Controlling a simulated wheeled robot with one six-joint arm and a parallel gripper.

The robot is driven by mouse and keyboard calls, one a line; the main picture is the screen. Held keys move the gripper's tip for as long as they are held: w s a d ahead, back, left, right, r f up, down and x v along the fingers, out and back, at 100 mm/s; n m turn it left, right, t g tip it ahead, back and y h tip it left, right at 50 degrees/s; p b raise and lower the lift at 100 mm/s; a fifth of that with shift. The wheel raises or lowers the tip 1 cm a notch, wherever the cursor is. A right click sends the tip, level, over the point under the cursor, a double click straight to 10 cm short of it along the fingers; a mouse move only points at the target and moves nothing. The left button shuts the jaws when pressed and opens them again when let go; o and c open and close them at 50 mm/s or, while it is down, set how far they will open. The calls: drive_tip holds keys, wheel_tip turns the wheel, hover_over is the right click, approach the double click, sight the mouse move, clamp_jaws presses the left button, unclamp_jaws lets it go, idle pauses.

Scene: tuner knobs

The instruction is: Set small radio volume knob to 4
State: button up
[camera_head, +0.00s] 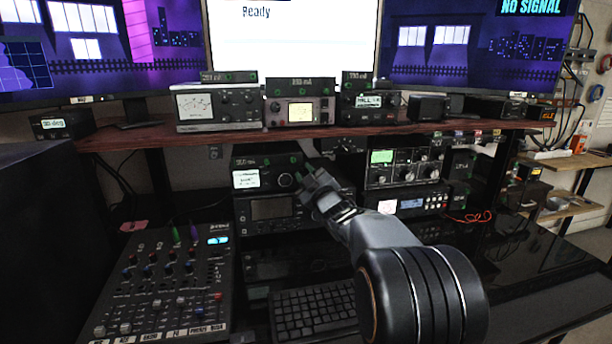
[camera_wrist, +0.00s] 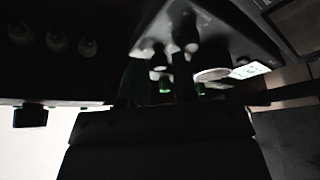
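A small dark radio (camera_head: 241,164) with a lit white display (camera_head: 246,179) sits on the lower shelf, left of my gripper. A round knob (camera_head: 285,180) with a pale ring is on its front, right of the display. My gripper (camera_head: 305,174) is just right of this knob, close to the radio's front; contact cannot be told. The wrist view is very dark and tilted. It shows a lit display (camera_wrist: 250,70), a pale round knob (camera_wrist: 212,75) beside it, and small green parts near dark fingers. The finger gap is unclear. Labels and the knob setting are unreadable.
A larger radio (camera_head: 272,209) is directly below. Stacked equipment with a green display (camera_head: 382,157) stands to the right. A mixer (camera_head: 165,280) and a keyboard (camera_head: 312,311) lie in front. The wooden shelf (camera_head: 150,137) runs above my gripper.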

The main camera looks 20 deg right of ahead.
clamp_jaws()
drive_tip(key=m+b, duration=0.1)
drive_tip(key=m+h+b, duration=0.1)
drive_tip(key=m+b, duration=0.1)
drive_tip(key=shift+a+f+m+t, duration=0.1)
drive_tip(key=shift+f+m+t, duration=0.15)
drive_tip(key=shift+m+t, duration=0.15)
drive_tip(key=shift+r+h, duration=0.15)
drive_tip(key=shift+h, duration=0.25)
unclamp_jaws()
drive_tip(key=shift+s, duration=0.1)
